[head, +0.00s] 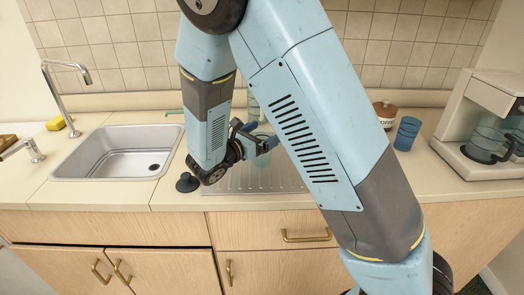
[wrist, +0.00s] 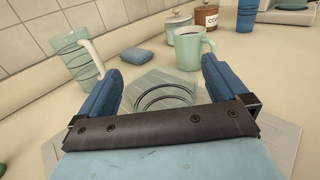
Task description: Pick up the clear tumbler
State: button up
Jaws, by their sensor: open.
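The clear tumbler (wrist: 166,97) shows in the wrist view as a see-through shape with a round rim, between the fingers of my gripper (wrist: 162,74). My gripper is open, with one blue finger on each side of it. I cannot tell whether either finger touches the glass. The dark palm bar hides the near part of the tumbler. In the head view my gripper (head: 262,143) is over the ribbed metal drainboard (head: 236,184), and the pale tumbler (head: 262,162) is partly hidden by it.
A ribbed glass pitcher (wrist: 80,62) with a white handle stands left of my gripper. Beyond are a blue pad (wrist: 135,55), a green mug (wrist: 195,48), a pale canister (wrist: 178,22) and a blue cup (head: 407,133). The sink (head: 118,153) is left, the coffee maker (head: 485,125) right.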

jog(key=shift+w+d, duration=0.45)
jog(key=shift+d, duration=0.05)
jog(key=c, duration=1.7)
